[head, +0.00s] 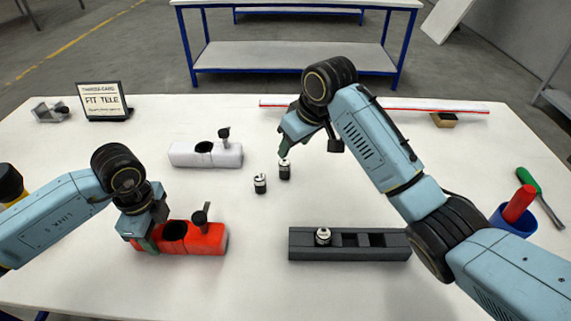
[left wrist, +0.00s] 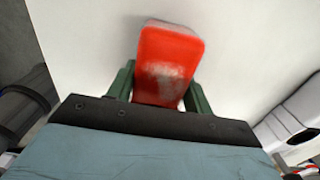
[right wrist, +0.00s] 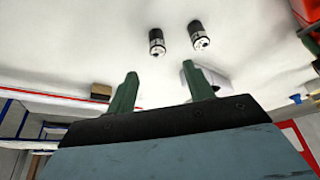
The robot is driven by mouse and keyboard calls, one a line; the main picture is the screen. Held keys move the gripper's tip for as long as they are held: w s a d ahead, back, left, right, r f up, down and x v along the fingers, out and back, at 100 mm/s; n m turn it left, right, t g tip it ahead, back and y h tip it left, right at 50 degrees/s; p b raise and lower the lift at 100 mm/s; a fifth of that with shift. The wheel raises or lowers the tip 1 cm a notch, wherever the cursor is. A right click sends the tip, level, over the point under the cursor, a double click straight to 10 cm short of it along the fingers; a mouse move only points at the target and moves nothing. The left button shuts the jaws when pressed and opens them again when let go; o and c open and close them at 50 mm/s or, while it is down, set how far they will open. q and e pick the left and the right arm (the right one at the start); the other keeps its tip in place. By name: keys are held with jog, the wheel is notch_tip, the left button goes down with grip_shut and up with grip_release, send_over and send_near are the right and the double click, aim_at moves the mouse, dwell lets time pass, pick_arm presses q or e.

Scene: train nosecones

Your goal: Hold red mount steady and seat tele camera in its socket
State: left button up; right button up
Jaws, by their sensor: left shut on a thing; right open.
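The red mount (head: 207,240) lies on the table at the front left, with a dark round socket and a black knob on top. My left gripper (head: 149,241) is shut on its left end; the left wrist view shows the red end (left wrist: 165,65) between the fingers. Two small black-and-silver cylindrical cameras (head: 284,170) (head: 260,184) stand mid-table; I cannot tell which is the tele camera. My right gripper (head: 307,147) is open and empty, above and near the farther one. The right wrist view shows both cylinders (right wrist: 156,41) (right wrist: 199,36) outside the fingers.
A dark rack (head: 300,243) at front centre holds another cylinder (head: 323,236). A white mount (head: 190,155) lies behind the red one. A sign (head: 102,101) reads "FIT TELE". A blue cup (head: 505,221) and green-handled tool (head: 530,182) are right. A long red-white strip (head: 420,106) lies behind.

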aim_at(286, 163)
jog(key=x, duration=0.6)
jog(key=shift+w+a+f, duration=0.1)
jog(key=shift+f, duration=0.15)
jog(key=shift+d+x, duration=0.2)
jog(key=shift+x, duration=2.35)
jog(key=shift+w, duration=0.15)
grip_shut()
jog(key=shift+r, duration=0.15)
notch_tip(286, 163, up, 10)
jog(key=shift+f, duration=0.1)
